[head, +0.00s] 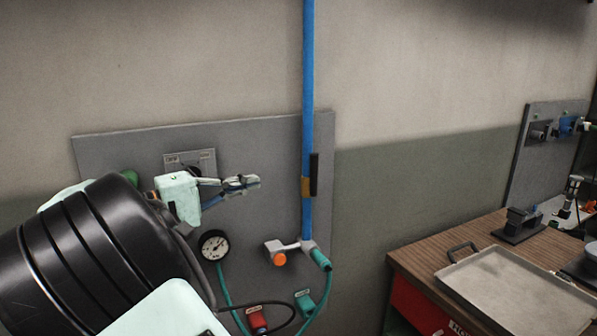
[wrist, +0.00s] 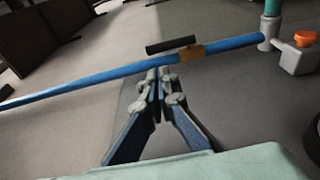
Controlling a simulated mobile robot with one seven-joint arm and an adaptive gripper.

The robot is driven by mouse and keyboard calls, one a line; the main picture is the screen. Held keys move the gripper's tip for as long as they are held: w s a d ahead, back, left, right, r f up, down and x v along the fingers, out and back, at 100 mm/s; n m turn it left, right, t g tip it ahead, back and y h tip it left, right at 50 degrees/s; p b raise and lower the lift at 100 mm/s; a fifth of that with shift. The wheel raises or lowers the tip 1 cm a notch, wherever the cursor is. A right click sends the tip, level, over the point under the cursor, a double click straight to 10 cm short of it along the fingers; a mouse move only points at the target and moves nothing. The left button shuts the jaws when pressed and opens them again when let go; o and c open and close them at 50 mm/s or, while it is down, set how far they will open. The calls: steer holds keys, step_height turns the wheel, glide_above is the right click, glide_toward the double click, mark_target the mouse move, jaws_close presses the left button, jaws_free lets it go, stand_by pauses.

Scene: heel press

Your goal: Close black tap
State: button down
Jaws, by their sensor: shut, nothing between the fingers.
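The black tap handle (head: 314,175) stands out to the right of the blue pipe (head: 308,90) on a brass-coloured valve body (head: 305,187). The handle lies roughly in line with the pipe. In the wrist view the handle (wrist: 170,45) shows just beyond the pipe, with the brass body (wrist: 191,53) at its right end. My gripper (head: 252,182) is shut and empty, left of the pipe in the head view. In the wrist view its fingertips (wrist: 160,76) are together, close to the pipe near the handle; whether they touch it I cannot tell.
A grey wall panel (head: 255,140) carries a pressure gauge (head: 214,245), an orange knob (head: 279,259) at the pipe's lower end, and red (head: 257,320) and green (head: 304,302) fittings with hoses. A wooden bench (head: 440,250) with a metal tray (head: 510,290) stands at right.

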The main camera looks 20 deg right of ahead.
mark_target(311, 167)
steer(key=shift+d, duration=0.1)
steer(key=p+x, duration=0.2)
steer(key=x, duration=1.2)
steer(key=shift+f, duration=0.1)
steer(key=shift+p, duration=0.4)
steer(key=shift+d+y, duration=0.1)
steer(key=shift+y, duration=0.2)
